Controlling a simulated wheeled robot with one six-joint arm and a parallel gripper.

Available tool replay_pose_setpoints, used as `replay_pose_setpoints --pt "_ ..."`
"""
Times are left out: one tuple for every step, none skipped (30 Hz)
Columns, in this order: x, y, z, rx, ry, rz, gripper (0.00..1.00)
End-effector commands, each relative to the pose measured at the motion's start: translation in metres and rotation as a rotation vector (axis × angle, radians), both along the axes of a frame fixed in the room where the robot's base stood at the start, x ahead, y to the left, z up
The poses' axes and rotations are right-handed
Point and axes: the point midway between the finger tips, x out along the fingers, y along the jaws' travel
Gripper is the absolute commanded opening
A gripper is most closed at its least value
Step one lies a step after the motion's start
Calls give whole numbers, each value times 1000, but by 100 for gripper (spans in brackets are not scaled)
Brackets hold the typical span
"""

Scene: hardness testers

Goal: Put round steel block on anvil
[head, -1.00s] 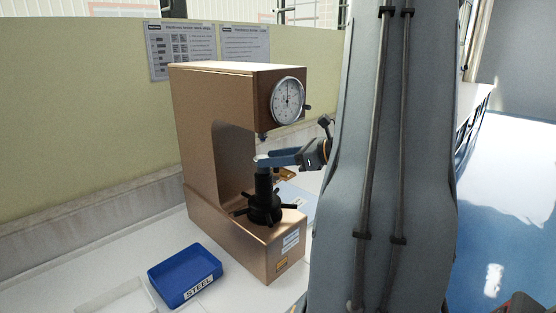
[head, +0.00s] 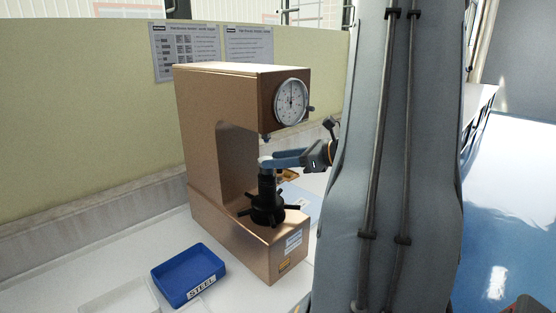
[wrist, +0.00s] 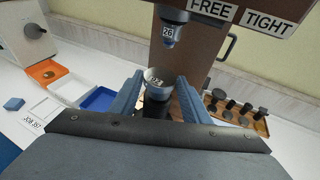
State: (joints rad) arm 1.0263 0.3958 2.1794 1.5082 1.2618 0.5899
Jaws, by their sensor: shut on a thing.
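A bronze-coloured hardness tester (head: 215,160) with a round dial stands on the bench in the head view. Its black anvil post (head: 266,195) rises from a spoked handwheel under the indenter. In the wrist view the indenter (wrist: 169,33), marked 26, hangs just beyond and above the block. My gripper (wrist: 158,84) is shut on the round steel block (wrist: 156,80), which shows the marking 03 between the blue fingers. In the head view my gripper (head: 272,162) is at the top of the post. Whether the block touches the anvil cannot be told.
A blue tray labelled STEEL (head: 188,274) is on the bench in front of the tester. In the wrist view an orange tray (wrist: 46,72) lies left and a rack of dark cylindrical pieces (wrist: 235,108) lies right. A card reads JOB 357.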

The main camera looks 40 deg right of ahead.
Motion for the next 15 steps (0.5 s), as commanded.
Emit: replay_pose_setpoints --pt "0 0 0 0 -1 0 0" --pt "0 0 -1 0 -1 0 0" --pt "0 0 -1 0 -1 0 0" --pt "0 0 -1 0 -1 0 0" --pt "0 0 -2 0 -1 0 0" --pt "0 0 -3 0 -1 0 0" --pt "0 0 -3 0 -1 0 0" --pt "0 0 -3 0 -1 0 0" --pt "0 0 -4 0 -1 0 0" --pt "0 0 -4 0 -1 0 44" --pt "0 0 -4 0 -1 0 49" --pt "0 0 -4 0 -1 0 56" --pt "0 0 -4 0 -1 0 61" --pt "0 0 -4 0 -1 0 64" --pt "0 0 -4 0 -1 0 64"
